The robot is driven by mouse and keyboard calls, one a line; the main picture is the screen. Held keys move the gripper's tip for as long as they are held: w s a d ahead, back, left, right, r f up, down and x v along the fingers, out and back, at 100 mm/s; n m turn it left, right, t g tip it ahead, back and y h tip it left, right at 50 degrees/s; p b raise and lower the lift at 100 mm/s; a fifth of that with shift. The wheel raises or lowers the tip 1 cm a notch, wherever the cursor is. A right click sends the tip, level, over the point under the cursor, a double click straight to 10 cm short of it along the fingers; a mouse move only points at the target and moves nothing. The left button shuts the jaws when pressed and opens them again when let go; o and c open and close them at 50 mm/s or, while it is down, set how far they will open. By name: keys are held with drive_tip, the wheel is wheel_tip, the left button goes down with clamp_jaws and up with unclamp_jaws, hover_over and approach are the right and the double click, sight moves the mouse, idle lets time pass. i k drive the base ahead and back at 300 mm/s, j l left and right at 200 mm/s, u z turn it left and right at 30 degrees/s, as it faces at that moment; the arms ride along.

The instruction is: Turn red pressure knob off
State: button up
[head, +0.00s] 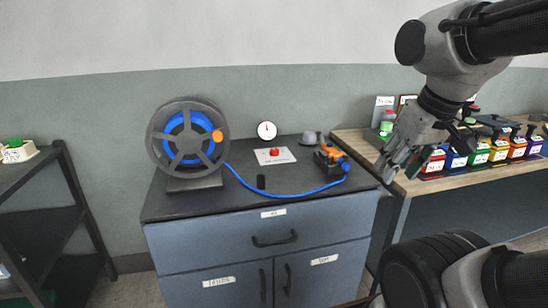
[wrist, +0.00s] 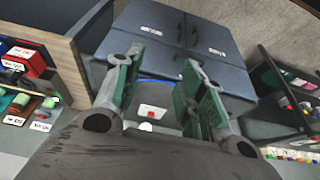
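The red pressure knob (head: 275,152) sits on a white plate (head: 264,158) on the dark top of a blue-grey cabinet (head: 250,192). A round white gauge (head: 267,130) stands just behind it. My gripper (head: 398,162) is in the air at the right end of the cabinet, well to the right of the knob and apart from it. In the wrist view my gripper (wrist: 161,72) is open, its two green-padded fingers spread with nothing between the tips. The red knob (wrist: 150,112) shows beyond them, small and far off. Its exact turn angle is too small to tell.
A hose reel (head: 188,138) with a blue hose (head: 285,194) stands left of the knob. The hose runs along the front to an orange and black tool (head: 332,160). A small black cylinder (head: 261,182) stands before the knob. A wooden bench (head: 440,182) with coloured bins is at right.

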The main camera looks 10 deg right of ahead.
sight(274, 152)
drive_tip(key=i+j, duration=0.25)
drive_tip(key=i, duration=0.25)
drive_tip(key=i+j, duration=0.25)
drive_tip(key=i, duration=0.25)
